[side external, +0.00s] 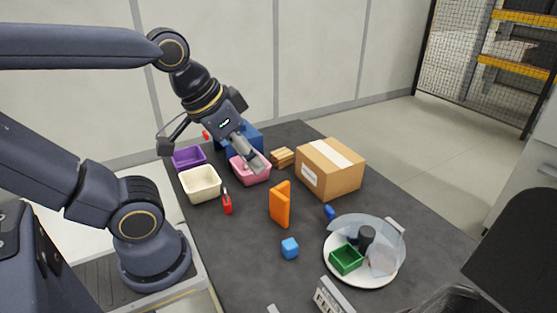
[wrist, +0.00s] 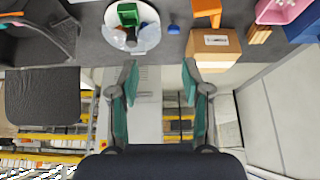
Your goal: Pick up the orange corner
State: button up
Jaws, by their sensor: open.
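The orange corner (side external: 280,204) stands upright on the dark table, near its middle in the side external view. It has two flat panels meeting at an edge. In the wrist view the orange corner (wrist: 206,11) is at the top, partly cut off by the frame edge. My gripper (side external: 258,166) is above the table, up and to the left of the orange corner in the side view, in front of the pink bin. In the wrist view my gripper (wrist: 160,82) has its two fingers wide apart with nothing between them. It is apart from the orange corner.
A cardboard box (side external: 330,168) stands behind and right of the corner. A blue cube (side external: 290,248) and a white plate (side external: 363,278) with a green bin (side external: 346,260) are in front. A cream bin (side external: 200,184), purple bin (side external: 188,157) and red item (side external: 227,203) are left.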

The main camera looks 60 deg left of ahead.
jog(key=n+g, duration=0.2)
jog(key=g, duration=0.3)
send_over(280, 185)
notch_tip(280, 185, down, 9)
jog(key=shift+g, duration=0.3)
notch_tip(280, 185, down, 13)
jog(key=shift+s+r, duration=0.1)
jog(key=f, duration=0.6)
jog(key=shift+d, duration=0.2)
jog(key=shift+r, duration=0.1)
grip_shut()
jog(key=shift+r, duration=0.1)
